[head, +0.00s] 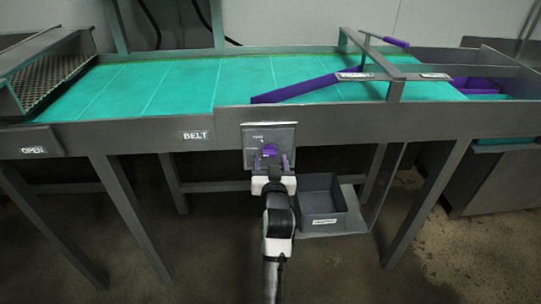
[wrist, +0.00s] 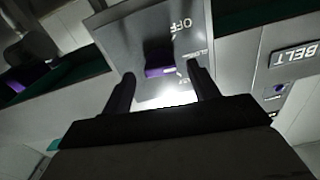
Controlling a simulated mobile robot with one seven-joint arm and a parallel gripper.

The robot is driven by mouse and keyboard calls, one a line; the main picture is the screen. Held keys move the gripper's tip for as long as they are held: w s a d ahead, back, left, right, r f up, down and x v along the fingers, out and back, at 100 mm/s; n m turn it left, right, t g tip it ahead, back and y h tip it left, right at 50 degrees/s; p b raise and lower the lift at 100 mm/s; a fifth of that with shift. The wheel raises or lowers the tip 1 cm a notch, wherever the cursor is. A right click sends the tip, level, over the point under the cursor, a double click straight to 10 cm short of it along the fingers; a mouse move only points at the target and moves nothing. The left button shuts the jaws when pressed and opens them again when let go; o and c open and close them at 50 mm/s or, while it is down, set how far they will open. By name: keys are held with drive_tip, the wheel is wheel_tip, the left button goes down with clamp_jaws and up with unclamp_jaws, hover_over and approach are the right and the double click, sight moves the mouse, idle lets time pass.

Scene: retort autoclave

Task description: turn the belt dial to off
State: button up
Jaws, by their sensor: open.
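The belt dial (head: 268,150) is a purple knob on a grey panel (head: 284,132) fixed to the front rail of the conveyor. In the wrist view, the dial (wrist: 159,71) shows as a purple bar on the panel (wrist: 137,42), with the OFF label (wrist: 181,26) beyond it, to the upper right. Smaller lettering beside the dial is not readable. My gripper (head: 273,163) is in front of the panel. In the wrist view, my gripper (wrist: 160,80) has its fingers apart, one on each side of the dial. Contact with it cannot be told.
The green conveyor belt (head: 190,82) runs behind the front rail, with a purple diverter bar (head: 305,89) across it. A BELT label (head: 195,135) is left of the panel. A grey bin (head: 321,208) stands below, right of my arm. Table legs stand either side.

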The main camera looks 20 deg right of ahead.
drive_tip(key=shift+x, duration=0.8)
drive_tip(key=shift+c, duration=0.4)
drive_tip(key=c, duration=0.9)
drive_tip(key=shift+f+n+b, duration=0.1)
drive_tip(key=shift+n+b, duration=0.2)
drive_tip(key=shift+b, duration=0.05)
drive_tip(key=shift+d+n+b, duration=0.1)
drive_tip(key=shift+n+b, duration=3.6)
drive_tip(key=shift+n, duration=1)
